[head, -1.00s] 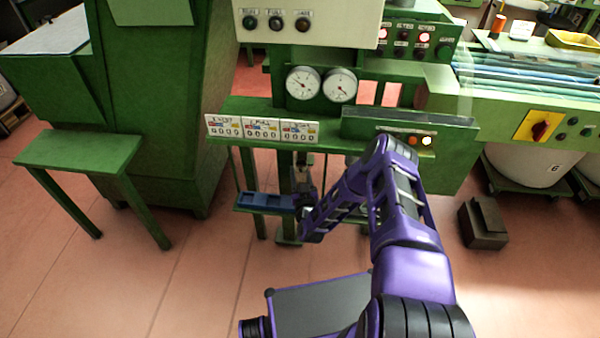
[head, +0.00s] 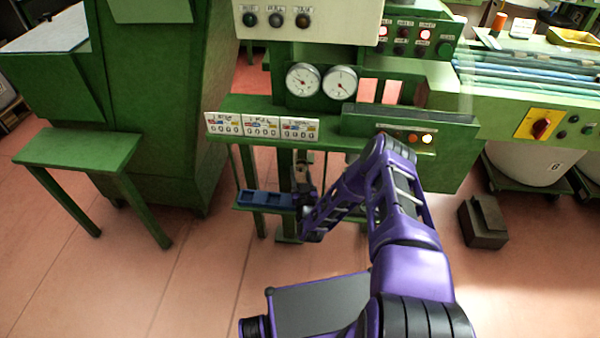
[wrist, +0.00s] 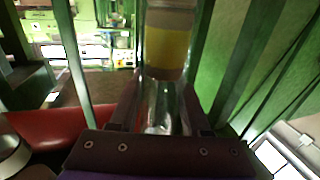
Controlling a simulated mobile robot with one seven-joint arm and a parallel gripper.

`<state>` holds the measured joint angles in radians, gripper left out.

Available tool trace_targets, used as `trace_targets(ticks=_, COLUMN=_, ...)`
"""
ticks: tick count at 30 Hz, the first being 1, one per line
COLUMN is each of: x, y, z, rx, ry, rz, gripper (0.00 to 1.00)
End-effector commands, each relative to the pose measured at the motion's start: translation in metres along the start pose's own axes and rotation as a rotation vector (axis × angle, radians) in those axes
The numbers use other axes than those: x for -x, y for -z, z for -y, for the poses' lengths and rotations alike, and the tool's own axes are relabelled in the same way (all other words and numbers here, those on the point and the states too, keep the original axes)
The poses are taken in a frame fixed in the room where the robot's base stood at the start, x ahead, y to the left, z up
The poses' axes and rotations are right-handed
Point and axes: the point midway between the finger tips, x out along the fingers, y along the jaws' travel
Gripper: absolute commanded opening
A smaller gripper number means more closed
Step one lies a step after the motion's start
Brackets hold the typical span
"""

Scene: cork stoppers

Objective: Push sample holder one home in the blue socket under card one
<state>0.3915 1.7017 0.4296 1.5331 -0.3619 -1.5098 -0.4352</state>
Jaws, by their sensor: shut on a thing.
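A clear, glassy cylinder with a yellow band (wrist: 168,50) stands between my fingers in the wrist view; I take it to be the sample holder. My gripper (wrist: 160,92) is shut on its clear lower part. In the head view my gripper (head: 303,188) is small and dark, beside the right end of a blue tray (head: 265,199) with dark recesses. Three white cards stand in a row on the green ledge above; card one (head: 224,124) seems to be the leftmost, but its print is too small to read. The blue socket cannot be picked out clearly, and the holder's seating is hidden.
The green ledge (head: 250,104) with two round gauges (head: 321,82) overhangs the tray. Green legs stand close around my gripper. A green side table (head: 80,148) is at left and a dark block (head: 482,222) lies on the floor at right.

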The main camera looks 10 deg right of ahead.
Motion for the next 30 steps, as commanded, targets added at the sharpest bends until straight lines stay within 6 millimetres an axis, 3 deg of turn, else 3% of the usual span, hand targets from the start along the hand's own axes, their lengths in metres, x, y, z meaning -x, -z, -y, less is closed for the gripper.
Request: trace_targets(ticks=30, x=0.000, y=-0.013, z=0.000, rx=0.001, ry=0.000, rz=0.000, gripper=0.00)
